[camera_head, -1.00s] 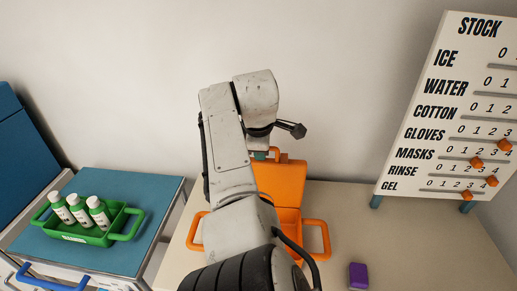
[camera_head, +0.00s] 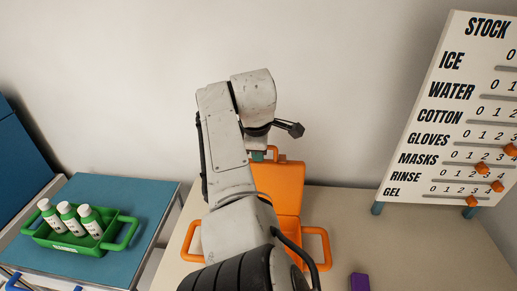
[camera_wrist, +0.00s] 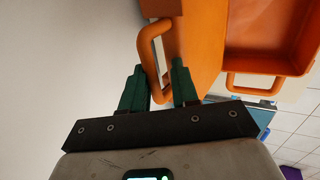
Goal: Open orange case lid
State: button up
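The orange case stands open on the beige table. Its lid (camera_head: 280,185) stands raised at the back, and the lower half (camera_head: 288,229) shows in front, partly hidden by my arm. In the wrist view the lid (camera_wrist: 205,65) is close ahead, and the case's hollow bottom (camera_wrist: 270,38) lies at the right. My gripper (camera_wrist: 159,66) has its two green fingers apart at the lid's handle (camera_wrist: 146,52). The handle passes between them with a visible gap. In the head view my arm mostly hides the gripper (camera_head: 258,156).
A purple block (camera_head: 360,282) lies on the table (camera_head: 420,255) at front right. A stock board (camera_head: 440,120) with orange sliders stands at the right. A green tray (camera_head: 62,245) with three white bottles sits on a blue-topped cart (camera_head: 120,190) at left.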

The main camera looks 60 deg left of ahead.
jog(key=shift+o, duration=0.3)
jog(key=shift+d, duration=0.1)
jog(key=b+v, duration=0.1)
jog(key=v, duration=0.9)
jog(key=shift+r, duration=0.3)
jog(key=shift+s, duration=0.15)
